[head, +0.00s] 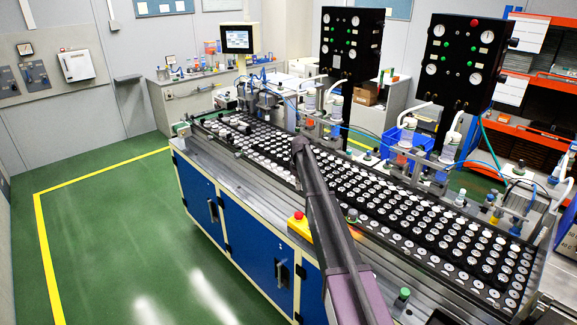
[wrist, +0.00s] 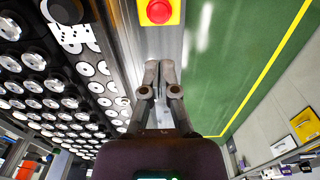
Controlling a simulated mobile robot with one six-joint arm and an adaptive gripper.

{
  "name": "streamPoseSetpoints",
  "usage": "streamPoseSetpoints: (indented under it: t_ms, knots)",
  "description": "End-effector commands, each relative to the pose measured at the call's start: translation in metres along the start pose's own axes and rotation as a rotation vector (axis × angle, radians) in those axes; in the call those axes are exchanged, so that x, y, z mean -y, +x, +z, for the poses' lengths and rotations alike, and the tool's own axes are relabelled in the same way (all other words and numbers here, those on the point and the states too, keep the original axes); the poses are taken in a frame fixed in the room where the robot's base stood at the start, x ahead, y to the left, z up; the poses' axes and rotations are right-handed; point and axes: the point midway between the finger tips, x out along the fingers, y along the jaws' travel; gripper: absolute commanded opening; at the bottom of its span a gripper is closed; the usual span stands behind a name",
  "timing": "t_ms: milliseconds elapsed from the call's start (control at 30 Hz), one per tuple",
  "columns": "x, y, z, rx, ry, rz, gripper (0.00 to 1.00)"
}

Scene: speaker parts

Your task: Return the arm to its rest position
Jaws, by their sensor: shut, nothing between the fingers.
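My arm (head: 325,220) reaches from the bottom of the head view up and left over the workbench, its far end over the trays of parts. In that view I cannot make out the fingers. In the wrist view my gripper (wrist: 160,66) is shut and empty, its two fingertips close together. It hangs over the metal front edge of the bench, with a red button on a yellow box (wrist: 159,11) ahead of the tips. Nothing is held.
Black trays with rows of white discs (head: 440,225) cover the bench top; they also fill the left of the wrist view (wrist: 40,100). Two black gauge panels (head: 350,50) stand behind. A screen (head: 238,39) is at the back. Green floor (head: 120,240) lies open at left.

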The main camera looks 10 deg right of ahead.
Motion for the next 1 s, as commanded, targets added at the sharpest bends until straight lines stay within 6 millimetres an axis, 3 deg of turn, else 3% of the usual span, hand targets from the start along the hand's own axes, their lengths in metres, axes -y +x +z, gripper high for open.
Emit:
streamPoseSetpoints:
  t_ms: [167,267,1000]
  knots:
    - [0.018,0.006,0.025,0.001,0.031,-0.001,0.00]
    - [0.036,0.011,0.049,0.002,0.069,-0.001,0.00]
    - [0.225,0.063,0.308,0.013,0.505,-0.004,0.00]
